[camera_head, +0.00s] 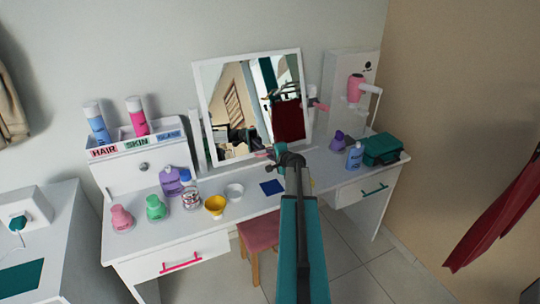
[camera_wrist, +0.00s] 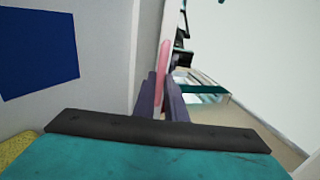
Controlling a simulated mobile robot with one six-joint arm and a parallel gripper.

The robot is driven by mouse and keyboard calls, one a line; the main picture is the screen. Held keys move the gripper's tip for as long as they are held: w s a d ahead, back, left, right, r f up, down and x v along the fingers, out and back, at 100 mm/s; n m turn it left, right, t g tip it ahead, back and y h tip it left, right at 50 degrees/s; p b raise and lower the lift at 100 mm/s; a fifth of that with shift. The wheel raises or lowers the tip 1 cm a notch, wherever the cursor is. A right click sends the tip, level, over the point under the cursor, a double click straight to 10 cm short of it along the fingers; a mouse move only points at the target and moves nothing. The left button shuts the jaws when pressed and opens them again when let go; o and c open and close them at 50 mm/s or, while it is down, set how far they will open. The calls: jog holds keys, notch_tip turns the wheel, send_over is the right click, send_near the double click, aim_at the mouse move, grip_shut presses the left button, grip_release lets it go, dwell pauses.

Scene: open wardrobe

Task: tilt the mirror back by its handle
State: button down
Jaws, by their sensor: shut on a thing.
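The white-framed mirror (camera_head: 250,105) stands tilted on the white dressing table, its glass reflecting the room and my arm. A pink handle (camera_head: 262,153) shows at its lower edge. My gripper (camera_head: 271,154) is at that edge, in front of the glass. In the wrist view the pink handle (camera_wrist: 163,60) runs up from between the dark fingers of my gripper (camera_wrist: 161,98), which is shut on it. The fingers hide the near end of the handle. Beside it the wrist view shows the frame's pale edge (camera_wrist: 148,50).
A blue square (camera_head: 271,187) lies near my arm. A purple bottle (camera_head: 337,141), a blue bottle (camera_head: 355,155) and a teal case (camera_head: 382,149) stand right. A pink stool (camera_head: 260,231) is below.

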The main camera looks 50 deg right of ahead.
jog(key=shift+r, duration=0.25)
jog(key=c, duration=1.8)
grip_release()
jog(key=shift+c, duration=0.2)
jog(key=shift+s+a, duration=0.1)
jog(key=shift+s, duration=0.05)
jog(key=shift+b+v, duration=1.85)
jog(key=shift+v, duration=4.9)
